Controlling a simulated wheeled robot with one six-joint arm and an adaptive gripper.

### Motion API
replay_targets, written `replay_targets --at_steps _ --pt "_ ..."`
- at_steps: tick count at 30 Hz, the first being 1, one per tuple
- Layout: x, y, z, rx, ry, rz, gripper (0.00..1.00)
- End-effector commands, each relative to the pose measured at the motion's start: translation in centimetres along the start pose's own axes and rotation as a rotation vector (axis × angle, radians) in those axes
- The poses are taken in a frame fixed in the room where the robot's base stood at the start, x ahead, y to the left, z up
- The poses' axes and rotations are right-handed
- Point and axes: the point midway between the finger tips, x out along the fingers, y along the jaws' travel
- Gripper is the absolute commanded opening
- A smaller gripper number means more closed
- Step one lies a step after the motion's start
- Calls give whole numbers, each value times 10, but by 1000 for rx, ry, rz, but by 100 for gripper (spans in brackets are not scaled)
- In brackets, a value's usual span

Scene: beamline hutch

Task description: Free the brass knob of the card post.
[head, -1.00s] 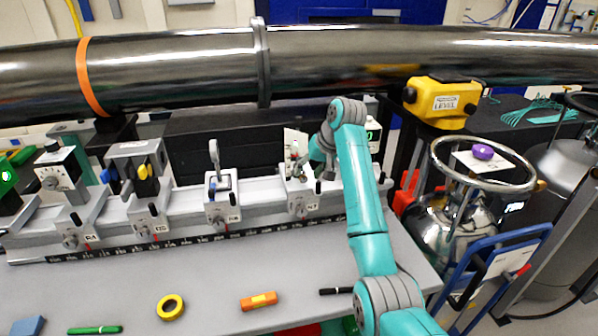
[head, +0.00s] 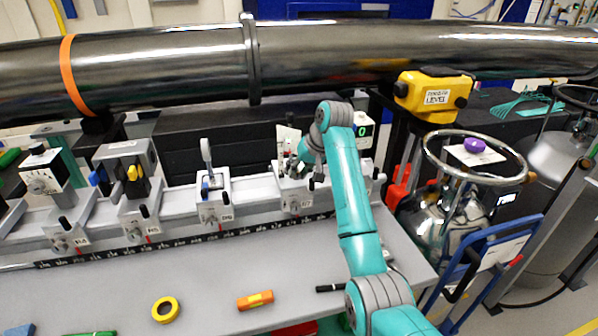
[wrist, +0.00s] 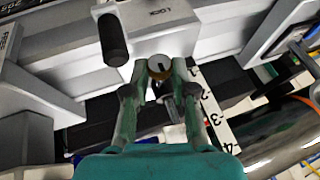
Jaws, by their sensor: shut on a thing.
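In the wrist view, the brass knob (wrist: 159,67) sits between the fingertips of my gripper (wrist: 160,72). Its pale round end has a dark mark, and a little brass colour shows below. My gripper is shut on it. A white card with numbered black marks (wrist: 213,108) stands beside the fingers. In the head view, my gripper (head: 296,167) is at the rightmost carriage on the rail, and the pale card (head: 289,138) shows just behind it. The knob is too small and covered to make out there.
A black lever (wrist: 112,38) stands close to the fingers in the wrist view. A steel beam pipe (head: 340,55) crosses above my arm. A yellow level (head: 433,95) and a gas cylinder (head: 430,215) are at the right. Tape (head: 165,309) and pens lie on the bench.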

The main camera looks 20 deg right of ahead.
Motion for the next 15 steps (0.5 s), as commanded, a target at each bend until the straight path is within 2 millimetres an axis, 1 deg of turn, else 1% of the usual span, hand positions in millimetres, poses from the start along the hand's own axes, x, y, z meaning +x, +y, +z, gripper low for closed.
replay_targets --at_steps 8,15 --pt "1 -4 0 -42 0 95 0" --pt "2 -8 1 -111 -1 261 0"
